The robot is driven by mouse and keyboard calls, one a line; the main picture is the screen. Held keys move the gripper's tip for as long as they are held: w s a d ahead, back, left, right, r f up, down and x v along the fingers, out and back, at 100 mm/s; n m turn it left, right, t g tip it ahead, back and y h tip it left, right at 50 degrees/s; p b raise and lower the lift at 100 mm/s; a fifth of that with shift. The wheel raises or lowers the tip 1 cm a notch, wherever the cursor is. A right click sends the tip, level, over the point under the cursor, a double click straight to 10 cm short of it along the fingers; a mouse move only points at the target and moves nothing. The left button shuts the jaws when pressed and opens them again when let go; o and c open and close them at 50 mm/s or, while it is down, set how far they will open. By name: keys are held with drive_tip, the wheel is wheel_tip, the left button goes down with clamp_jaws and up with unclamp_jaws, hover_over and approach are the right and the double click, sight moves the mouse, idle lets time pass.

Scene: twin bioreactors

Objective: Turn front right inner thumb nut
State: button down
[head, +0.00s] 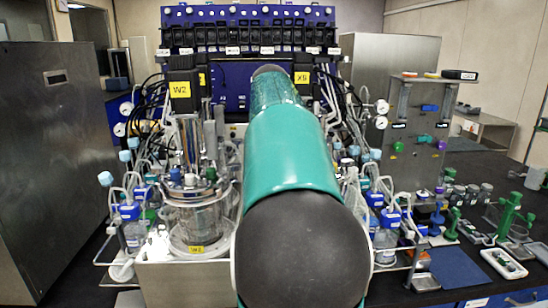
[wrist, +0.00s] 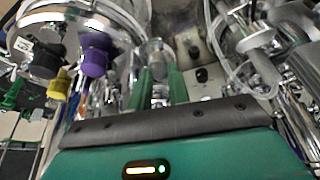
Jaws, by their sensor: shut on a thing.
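In the wrist view my gripper (wrist: 160,74) points away from the camera, with one green finger on each side of a small silvery metal part. That part, which I take to be the thumb nut (wrist: 157,54), sits between the fingertips and the fingers are shut on it. Its lower side and thread are hard to make out. In the head view my large green and black arm covers the middle of the scene, so my gripper and the nut are hidden there. A glass bioreactor vessel (head: 200,218) labelled W2 stands left of the arm.
Close to the gripper in the wrist view are a purple cap (wrist: 96,56), a yellow cap (wrist: 58,86) and clear tubing (wrist: 228,62). In the head view, bottles and tubes crowd both sides. A blue mat (head: 458,268) lies on the bench at right.

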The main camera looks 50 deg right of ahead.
drive_tip(key=shift+m, duration=0.4)
drive_tip(key=m+g, duration=0.1)
drive_tip(key=m, duration=0.2)
drive_tip(key=shift+w+m+g+h, duration=0.15)
drive_tip(key=shift+m+g+h, duration=0.15)
drive_tip(key=shift+m+g, duration=0.1)
drive_tip(key=m+g, duration=0.1)
drive_tip(key=m, duration=0.3)
drive_tip(key=shift+g, duration=0.4)
drive_tip(key=m, duration=0.2)
drive_tip(key=m+g+y, duration=0.1)
drive_tip(key=m, duration=0.2)
drive_tip(key=shift+g, duration=0.3)
drive_tip(key=m+g+y, duration=0.1)
drive_tip(key=m, duration=0.3)
drive_tip(key=shift+d, duration=0.1)
drive_tip(key=shift+m, duration=0.3)
drive_tip(key=c, duration=1.3)
unclamp_jaws()
